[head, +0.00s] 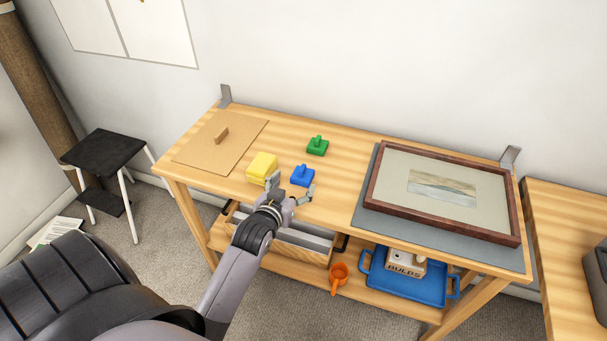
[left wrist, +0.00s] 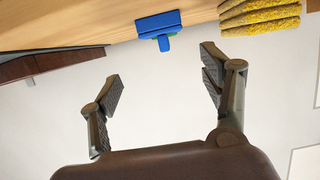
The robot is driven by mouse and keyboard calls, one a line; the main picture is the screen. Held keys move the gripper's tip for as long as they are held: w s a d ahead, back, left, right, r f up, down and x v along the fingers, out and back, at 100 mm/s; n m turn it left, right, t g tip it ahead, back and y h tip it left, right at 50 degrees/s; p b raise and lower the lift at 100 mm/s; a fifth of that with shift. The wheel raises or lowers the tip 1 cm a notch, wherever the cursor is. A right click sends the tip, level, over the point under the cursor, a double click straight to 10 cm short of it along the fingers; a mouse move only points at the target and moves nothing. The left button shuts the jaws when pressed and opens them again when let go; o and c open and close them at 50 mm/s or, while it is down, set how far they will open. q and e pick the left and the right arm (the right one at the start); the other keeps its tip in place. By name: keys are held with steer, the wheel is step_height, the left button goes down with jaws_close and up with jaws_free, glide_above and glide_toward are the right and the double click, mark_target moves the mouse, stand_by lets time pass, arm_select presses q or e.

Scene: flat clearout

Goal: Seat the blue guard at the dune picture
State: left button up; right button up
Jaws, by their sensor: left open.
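The blue guard (head: 302,176), a small block with a raised tab, sits on the wooden table left of the picture. It also shows at the top of the left wrist view (left wrist: 158,22). The dune picture (head: 442,188) lies flat in a dark reddish-brown frame on a grey mat (head: 362,214) at the table's right. Its frame edge shows at left in the left wrist view (left wrist: 50,66). My left gripper (head: 291,188) is open and empty at the table's front edge, its fingers just in front of the guard, apart from it. My right gripper is out of view.
A brown board (head: 221,142) lies at far left. A black stool (head: 104,151) stands left.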

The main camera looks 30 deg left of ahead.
mark_target(301, 172)
arm_select(q)
steer(key=x, duration=0.4)
steer(key=shift+w+f, duration=0.1)
steer(key=shift+w, duration=0.1)
steer(key=shift+w+a, duration=0.3)
steer(key=shift+w, duration=0.2)
steer(key=x, duration=0.4)
steer(key=shift+a+f+p, duration=0.15)
steer(key=shift+f+p, duration=0.1)
steer(key=shift+p, duration=0.05)
steer(key=shift+c, duration=0.2)
steer(key=c, duration=1.3)
steer(key=shift+r, duration=0.1)
steer(key=shift+c, duration=0.2)
